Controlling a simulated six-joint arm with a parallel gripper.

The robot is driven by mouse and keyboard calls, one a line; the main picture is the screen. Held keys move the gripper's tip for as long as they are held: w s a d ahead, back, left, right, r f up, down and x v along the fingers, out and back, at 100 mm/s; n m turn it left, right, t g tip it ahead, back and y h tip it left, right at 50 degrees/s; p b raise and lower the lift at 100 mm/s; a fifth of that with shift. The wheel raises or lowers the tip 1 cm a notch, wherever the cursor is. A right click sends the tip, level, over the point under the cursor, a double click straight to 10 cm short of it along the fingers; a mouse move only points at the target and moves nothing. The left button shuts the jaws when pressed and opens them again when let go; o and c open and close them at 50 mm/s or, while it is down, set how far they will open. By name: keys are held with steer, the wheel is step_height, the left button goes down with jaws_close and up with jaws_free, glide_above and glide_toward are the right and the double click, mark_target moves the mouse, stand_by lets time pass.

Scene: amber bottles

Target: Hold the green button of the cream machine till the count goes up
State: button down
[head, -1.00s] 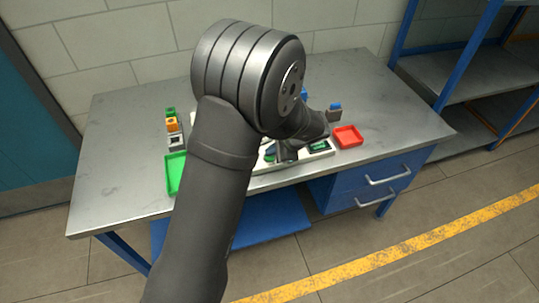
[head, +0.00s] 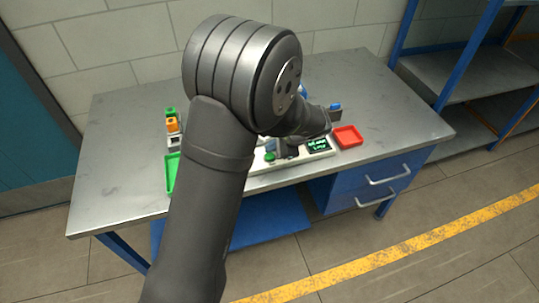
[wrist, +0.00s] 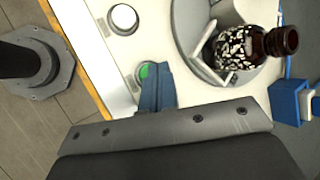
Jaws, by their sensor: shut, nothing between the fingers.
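The cream machine (head: 258,166) stands on the table, mostly hidden behind my arm in the head view. Its green button (head: 270,157) shows just left of my gripper (head: 284,150). In the wrist view the green button (wrist: 145,71) is partly covered by the shut blue fingertips (wrist: 155,80). I cannot tell whether they touch it. A dark display (head: 318,145) with small green writing is at the machine's right end; the count is too small to read. An amber bottle (wrist: 262,45) with a patterned label lies on the machine's round holder.
A white round button (wrist: 123,18) is beside the green one. A red tray (head: 347,136) stands right of the machine and a green tray (head: 172,172) left. A blue block (wrist: 288,102) is near the bottle.

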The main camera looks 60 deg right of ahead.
mark_target(272, 156)
steer(key=shift+r, duration=0.15)
steer(key=shift+r, duration=2.35)
step_height(272, 156, up, 4)
steer(key=shift+f, duration=0.1)
